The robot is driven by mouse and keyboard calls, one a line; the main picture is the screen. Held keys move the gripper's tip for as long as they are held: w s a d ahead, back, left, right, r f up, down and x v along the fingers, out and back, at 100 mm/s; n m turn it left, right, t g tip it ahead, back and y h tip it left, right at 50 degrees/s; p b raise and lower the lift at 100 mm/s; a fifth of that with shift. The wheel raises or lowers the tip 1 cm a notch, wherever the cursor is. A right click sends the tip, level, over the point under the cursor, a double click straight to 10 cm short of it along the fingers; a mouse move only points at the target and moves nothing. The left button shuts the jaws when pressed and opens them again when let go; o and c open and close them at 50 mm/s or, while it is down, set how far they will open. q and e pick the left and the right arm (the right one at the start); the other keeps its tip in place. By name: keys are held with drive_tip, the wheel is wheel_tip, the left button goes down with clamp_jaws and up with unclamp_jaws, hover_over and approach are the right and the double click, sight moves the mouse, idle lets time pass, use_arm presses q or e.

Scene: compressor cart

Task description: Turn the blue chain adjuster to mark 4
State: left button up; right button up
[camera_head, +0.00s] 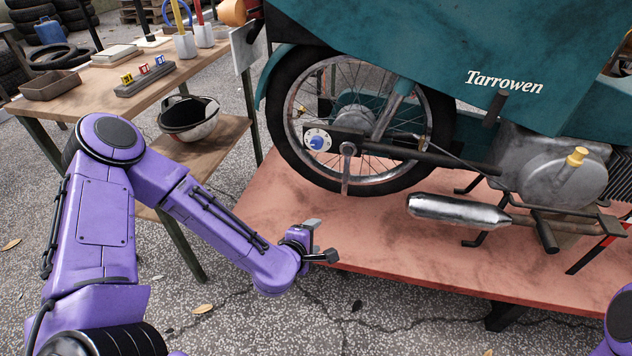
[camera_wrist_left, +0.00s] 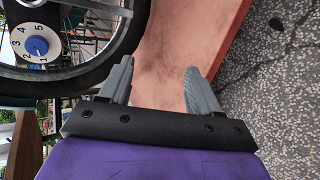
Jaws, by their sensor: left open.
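The blue chain adjuster (camera_head: 317,142) is a round knob on a white dial plate by the motorcycle's rear wheel hub. In the left wrist view the blue knob (camera_wrist_left: 37,46) is at the upper left, with numbers 1 to 5 around it. A small light mark on the knob seems to face 1. My left gripper (camera_head: 323,240) is open and empty, lower than the adjuster and apart from it, above the edge of the reddish platform. In the left wrist view my left gripper (camera_wrist_left: 160,68) has nothing between its fingers. My right gripper is out of view.
The teal motorcycle (camera_head: 430,60) stands on the reddish platform (camera_head: 380,240), its exhaust (camera_head: 455,209) low on the right. A wooden table (camera_head: 85,85) stands at the left, with a helmet (camera_head: 190,118) on its lower shelf. Paving in front is open.

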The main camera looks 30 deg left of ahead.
use_arm(q)
drive_tip(key=w+a+r+n+t+y+b, duration=0.2)
drive_tip(key=w+a+r+n+t+b, duration=0.3)
drive_tip(key=n, duration=0.3)
drive_tip(key=n+y+p, duration=0.2)
drive_tip(key=n, duration=0.7)
approach(316, 145)
drive_tip(key=shift+t, duration=0.4)
drive_tip(key=x, duration=0.2)
drive_tip(key=b+x, duration=0.1)
drive_tip(key=x, duration=0.1)
drive_tip(key=f+x, duration=0.1)
drive_tip(key=x, duration=0.2)
drive_tip(key=shift+a+b, duration=0.1)
drive_tip(key=shift+b, duration=0.25)
drive_tip(key=shift+w+a+r, duration=0.1)
drive_tip(key=shift+w+r, duration=0.05)
drive_tip(key=shift+w, duration=0.2)
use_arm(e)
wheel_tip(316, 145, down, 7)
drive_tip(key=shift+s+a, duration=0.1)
